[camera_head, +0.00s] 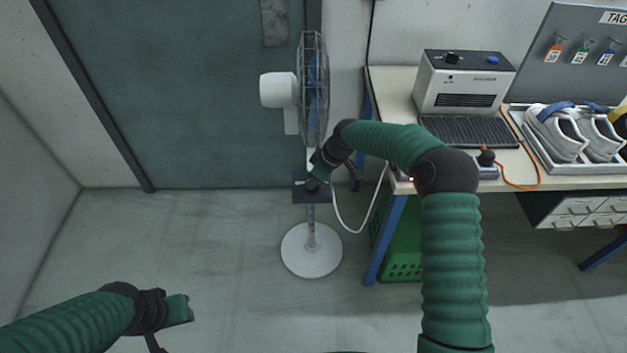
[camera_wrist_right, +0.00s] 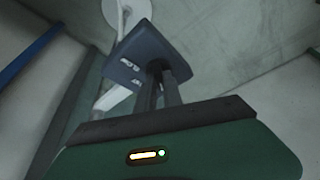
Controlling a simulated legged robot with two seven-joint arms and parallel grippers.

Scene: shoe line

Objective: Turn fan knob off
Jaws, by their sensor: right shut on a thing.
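A white standing fan (camera_head: 280,90) with a wire cage stands in front of the dark green door. Its dark control box (camera_head: 299,194) sits partway up the pole above the round white base (camera_head: 311,251). My right gripper (camera_head: 312,184) is at this box, shut on the fan knob. In the right wrist view, the two fingers (camera_wrist_right: 160,85) reach to the face of the blue-grey control box (camera_wrist_right: 140,50); the dark knob is between their tips and mostly hidden. Small white marks show on the box face. My left gripper (camera_head: 188,309) is low at the left, away from the fan; its jaw state is unclear.
A workbench (camera_head: 395,95) at the right bears a grey machine (camera_head: 465,82), a shoe tray (camera_head: 540,150) and an orange cable. A green crate (camera_head: 402,262) is below it. A white cable (camera_head: 352,228) hangs by the fan. The floor left of the fan is clear.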

